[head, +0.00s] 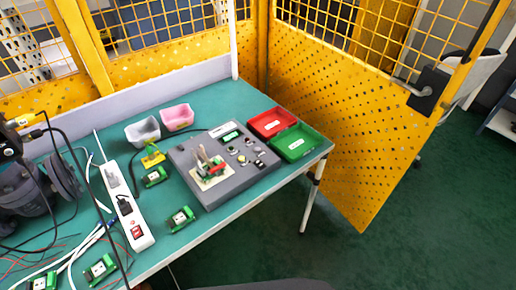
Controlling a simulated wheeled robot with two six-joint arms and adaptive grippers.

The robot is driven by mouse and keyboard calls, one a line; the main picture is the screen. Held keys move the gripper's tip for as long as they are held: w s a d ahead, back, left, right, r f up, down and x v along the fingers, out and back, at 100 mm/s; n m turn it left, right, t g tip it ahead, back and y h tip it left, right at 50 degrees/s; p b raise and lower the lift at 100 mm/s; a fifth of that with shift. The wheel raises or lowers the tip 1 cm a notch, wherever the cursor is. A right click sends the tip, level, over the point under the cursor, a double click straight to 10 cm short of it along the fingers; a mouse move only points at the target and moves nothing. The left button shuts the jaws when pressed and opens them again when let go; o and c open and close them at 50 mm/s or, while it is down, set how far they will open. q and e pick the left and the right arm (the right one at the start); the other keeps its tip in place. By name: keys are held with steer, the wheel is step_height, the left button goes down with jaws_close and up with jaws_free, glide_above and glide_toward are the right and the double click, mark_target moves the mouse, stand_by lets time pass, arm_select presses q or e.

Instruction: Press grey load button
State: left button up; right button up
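A grey control box (180,158) lies on the green table. Several small round buttons or knobs (241,158) sit on the right part of its top, beside a small greenish display (230,136). They are too small for me to tell which one is the grey load button. A fixture with a red handle (215,169) stands on a pale plate on the left part of the box. Neither of my grippers can be made out in the head view, and nothing is seen touching the buttons.
Red (270,122) and green (295,142) trays lie right of the box. White (142,133) and pink (177,117) bins stand behind it. A power strip (126,205), cables, several green boards and a dark machine (22,195) fill the left. Yellow fencing (340,150) stands behind.

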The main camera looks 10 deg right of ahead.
jaws_close()
stand_by(1.0)
